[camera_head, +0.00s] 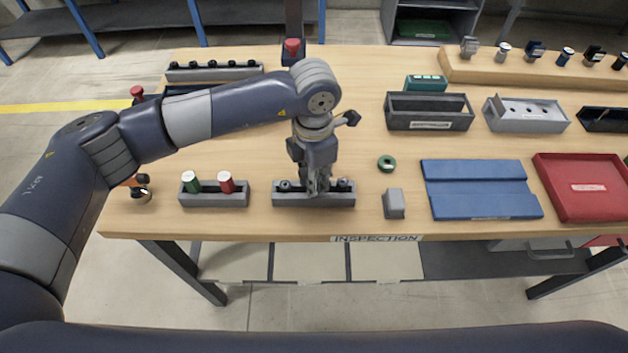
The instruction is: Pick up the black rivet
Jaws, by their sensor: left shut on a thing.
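My left gripper (318,190) points straight down over a grey rack (296,200) near the front edge of the table. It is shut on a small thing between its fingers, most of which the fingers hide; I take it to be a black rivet. One dark rivet (285,186) stands in the rack left of the gripper, and another dark rivet (344,185) stands to the right. My right gripper is not in view.
A grey rack (213,201) with a green and a red piece stands to the left. Bare wood shows behind the rack.

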